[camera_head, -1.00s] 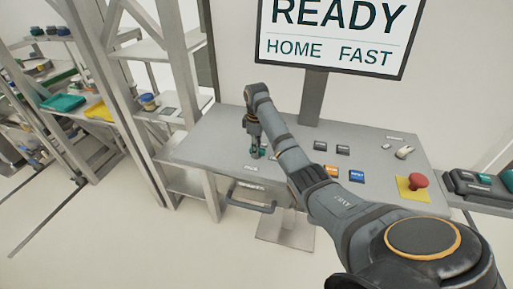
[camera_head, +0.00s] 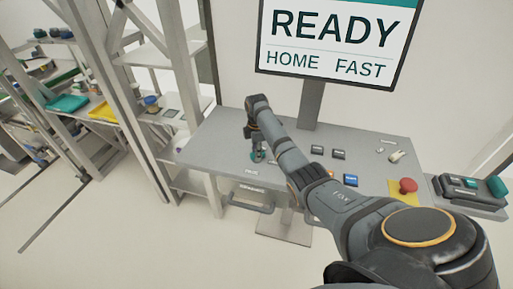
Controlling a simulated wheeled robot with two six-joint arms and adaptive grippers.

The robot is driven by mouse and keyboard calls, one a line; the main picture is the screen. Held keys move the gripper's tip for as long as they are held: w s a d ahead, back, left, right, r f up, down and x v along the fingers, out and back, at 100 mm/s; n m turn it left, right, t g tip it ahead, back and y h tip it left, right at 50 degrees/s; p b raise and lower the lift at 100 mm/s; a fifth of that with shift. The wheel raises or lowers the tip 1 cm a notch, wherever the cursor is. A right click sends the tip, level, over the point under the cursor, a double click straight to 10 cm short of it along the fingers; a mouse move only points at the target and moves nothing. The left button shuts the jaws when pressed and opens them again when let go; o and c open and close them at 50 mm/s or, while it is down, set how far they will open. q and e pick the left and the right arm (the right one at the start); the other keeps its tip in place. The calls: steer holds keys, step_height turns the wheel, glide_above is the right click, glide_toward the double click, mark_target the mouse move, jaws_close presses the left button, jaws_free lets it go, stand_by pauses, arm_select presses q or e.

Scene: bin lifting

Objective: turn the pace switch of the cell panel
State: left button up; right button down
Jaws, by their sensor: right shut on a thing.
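The cell panel (camera_head: 215,140) is a grey sloped console below a screen (camera_head: 335,40) that reads READY, HOME, FAST. My right arm reaches across the panel from the lower right. My right gripper (camera_head: 257,157) points down at the panel's left part and is shut on a small teal thing, which looks like the pace switch. The fingers cover most of it, so its setting cannot be read from the knob. My left gripper is not in view.
A red mushroom button (camera_head: 408,186) on a yellow plate sits at the panel's right. A blue button (camera_head: 350,180) and dark buttons (camera_head: 338,154) lie near my forearm. Shelves with coloured items stand at left. A tray with dark and teal items (camera_head: 470,190) is at right.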

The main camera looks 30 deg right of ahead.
steer(key=n+p, duration=0.1)
steer(key=n, duration=0.1)
steer(key=shift+r+n, duration=0.2)
steer(key=shift+n, duration=0.2)
steer(key=n+p, duration=0.1)
steer(key=n, duration=0.1)
steer(key=shift+n, duration=0.4)
steer(key=n+p, duration=0.1)
steer(key=n, duration=0.4)
steer(key=shift+f+p, duration=0.1)
steer(key=shift+p, duration=0.2)
steer(key=shift+n, duration=0.3)
steer(key=c, duration=1.2)
jaws_free()
steer(key=shift+o, duration=0.2)
step_height(320, 180, up, 12)
